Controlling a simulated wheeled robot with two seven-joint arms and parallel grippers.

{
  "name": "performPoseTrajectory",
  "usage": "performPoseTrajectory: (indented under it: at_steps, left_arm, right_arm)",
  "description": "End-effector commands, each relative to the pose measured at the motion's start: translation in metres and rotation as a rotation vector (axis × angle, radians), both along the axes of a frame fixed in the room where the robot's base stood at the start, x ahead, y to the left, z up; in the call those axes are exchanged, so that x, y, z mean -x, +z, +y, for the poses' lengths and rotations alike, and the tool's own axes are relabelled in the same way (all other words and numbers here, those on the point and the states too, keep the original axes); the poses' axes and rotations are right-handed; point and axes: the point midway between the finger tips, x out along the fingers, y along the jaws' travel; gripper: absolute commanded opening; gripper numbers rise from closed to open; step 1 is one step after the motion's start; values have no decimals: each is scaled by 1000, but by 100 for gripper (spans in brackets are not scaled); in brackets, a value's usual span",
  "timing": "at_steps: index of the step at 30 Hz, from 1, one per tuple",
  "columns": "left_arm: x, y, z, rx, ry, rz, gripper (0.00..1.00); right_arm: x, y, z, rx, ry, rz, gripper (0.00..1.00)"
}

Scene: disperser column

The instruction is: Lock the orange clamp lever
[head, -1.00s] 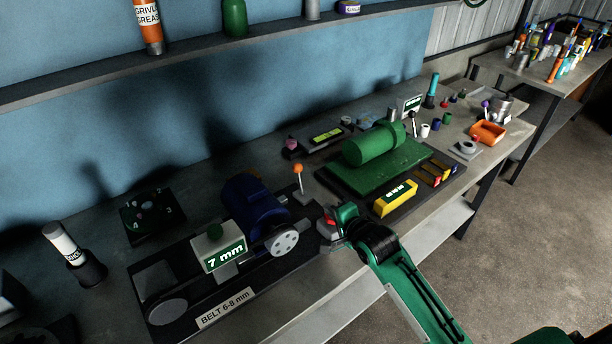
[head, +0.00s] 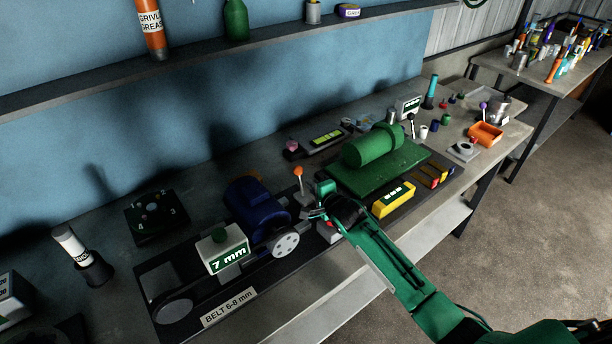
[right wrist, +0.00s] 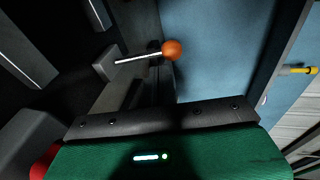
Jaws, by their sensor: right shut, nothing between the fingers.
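The orange clamp lever (head: 299,173) has an orange ball on a thin pale rod and stands almost upright on a small grey base, beside the blue motor (head: 256,209). In the right wrist view the orange ball (right wrist: 172,50) and rod lie ahead of my gripper's dark edge, with a visible gap. My right gripper (head: 312,213) is shut and empty, just below and right of the lever's base in the head view. I cannot tell there whether it touches the base. My left gripper is not in view.
A white box marked 7 mm (head: 222,250) and a belt pulley (head: 285,244) stand left of my gripper. A red part (head: 333,224) is close by it. A green machine (head: 372,147) and a yellow block (head: 393,200) are on the right. The space above the lever looks clear.

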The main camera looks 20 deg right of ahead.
Motion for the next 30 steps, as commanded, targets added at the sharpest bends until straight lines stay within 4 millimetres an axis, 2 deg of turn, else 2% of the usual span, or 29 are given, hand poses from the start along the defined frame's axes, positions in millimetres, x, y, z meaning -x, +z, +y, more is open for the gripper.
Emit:
performPoseTrajectory:
  at_steps: [1,6,13,25,30]
  left_arm:
    - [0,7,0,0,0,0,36]
    - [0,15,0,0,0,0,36]
    - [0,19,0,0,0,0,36]
    - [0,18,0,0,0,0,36]
    - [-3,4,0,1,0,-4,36]
  right_arm:
    - [-8,4,1,2,0,1,0]
    - [-26,4,5,1,0,0,0]
    - [-37,2,8,1,0,1,0]
    - [-39,1,8,0,0,0,0]
    - [-56,-2,8,0,-2,-1,0]
